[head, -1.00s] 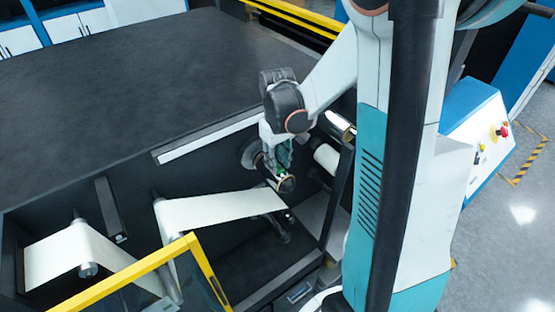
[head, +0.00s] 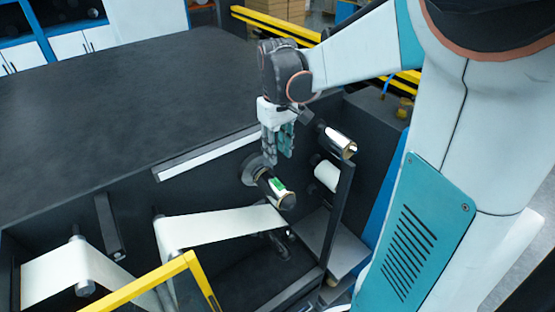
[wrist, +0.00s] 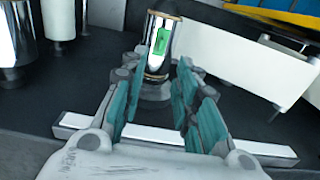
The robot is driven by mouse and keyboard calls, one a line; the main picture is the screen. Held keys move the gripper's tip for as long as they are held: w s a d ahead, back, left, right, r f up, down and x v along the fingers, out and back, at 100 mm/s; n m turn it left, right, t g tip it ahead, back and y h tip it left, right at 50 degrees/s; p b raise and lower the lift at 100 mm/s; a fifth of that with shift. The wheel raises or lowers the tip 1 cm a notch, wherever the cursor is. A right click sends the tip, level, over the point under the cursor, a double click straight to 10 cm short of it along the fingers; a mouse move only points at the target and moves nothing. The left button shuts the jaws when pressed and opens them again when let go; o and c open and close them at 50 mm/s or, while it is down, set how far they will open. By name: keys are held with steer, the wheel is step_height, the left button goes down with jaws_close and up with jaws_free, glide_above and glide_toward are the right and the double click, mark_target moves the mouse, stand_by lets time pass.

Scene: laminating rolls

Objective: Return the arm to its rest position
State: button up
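My gripper (head: 278,158) points down above a short dark roller shaft with a green patch (head: 274,188), inside the black machine frame. In the wrist view my gripper (wrist: 155,75) has its two teal-padded fingers apart, with nothing between the pads. The shaft (wrist: 159,45) shows there beyond the fingertips, with its green patch and brass-coloured rims. It looks apart from the fingers. My white arm reaches in from the right and bends down at a dark wrist joint.
A chrome-ended roller (head: 337,142) and a white roller (head: 326,175) stick out right of the gripper. White web (head: 220,221) runs over rollers below. A yellow frame (head: 150,280) stands in front. The broad dark machine top (head: 150,100) is clear at left.

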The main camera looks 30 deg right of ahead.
steer(key=shift+r, duration=0.5)
steer(key=s+a+f+t+b, duration=0.3)
steer(key=a+f+b, duration=0.2)
steer(key=a+b, duration=0.4)
steer(key=s+a+f+t+b, duration=0.4)
steer(key=s+f+b, duration=0.5)
steer(key=f+b, duration=0.3)
steer(key=shift+s+a+f, duration=0.2)
steer(key=shift+a+f, duration=0.25)
steer(key=shift+a, duration=0.15)
steer(key=shift+a, duration=0.1)
